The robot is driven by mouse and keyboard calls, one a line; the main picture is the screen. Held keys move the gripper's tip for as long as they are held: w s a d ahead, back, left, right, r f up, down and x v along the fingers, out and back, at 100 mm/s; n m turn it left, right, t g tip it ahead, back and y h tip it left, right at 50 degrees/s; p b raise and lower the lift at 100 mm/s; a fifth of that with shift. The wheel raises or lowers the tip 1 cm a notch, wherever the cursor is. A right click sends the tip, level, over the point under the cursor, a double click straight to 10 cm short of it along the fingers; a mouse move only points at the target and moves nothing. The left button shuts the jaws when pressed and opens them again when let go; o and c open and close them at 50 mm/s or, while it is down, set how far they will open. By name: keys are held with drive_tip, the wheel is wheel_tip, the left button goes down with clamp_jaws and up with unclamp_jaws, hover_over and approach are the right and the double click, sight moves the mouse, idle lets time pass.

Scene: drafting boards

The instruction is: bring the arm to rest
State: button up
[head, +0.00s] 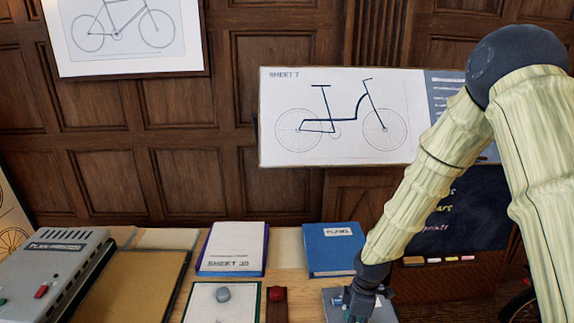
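My arm comes in from the right edge, bends at a dark elbow near the top right and runs down to the table. My gripper (358,304) is dark and points down at the bottom of the view, low over a grey-blue flat thing (384,313) at the table's front. Its fingertips are small and partly hidden, so I cannot tell whether they are open or shut, or whether they touch that thing.
A blue "PLANS" binder (334,249) and a "SHEET 10" pad (233,247) lie behind. A bicycle drawing (340,115) and chalkboard (465,225) stand behind.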

drive_tip(key=s+f+m+y+b, duration=0.1)
drive_tip(key=s+f+m+b, duration=0.45)
drive_tip(key=s+f, duration=0.9)
drive_tip(key=s+d+f+m+h+b, duration=0.1)
drive_tip(key=s+d+f+m, duration=0.1)
drive_tip(key=s+f+m, duration=0.3)
drive_tip(key=s+d+f+m+h+b, duration=0.1)
drive_tip(key=s+d+f+m+b, duration=0.1)
drive_tip(key=s+f+m, duration=0.3)
drive_tip(key=s+f, duration=0.3)
drive_tip(key=s, duration=0.4)
drive_tip(key=shift+d+m, duration=0.3)
drive_tip(key=shift+m, duration=0.05)
drive_tip(key=shift+c, duration=0.9)
drive_tip(key=shift+a, duration=0.1)
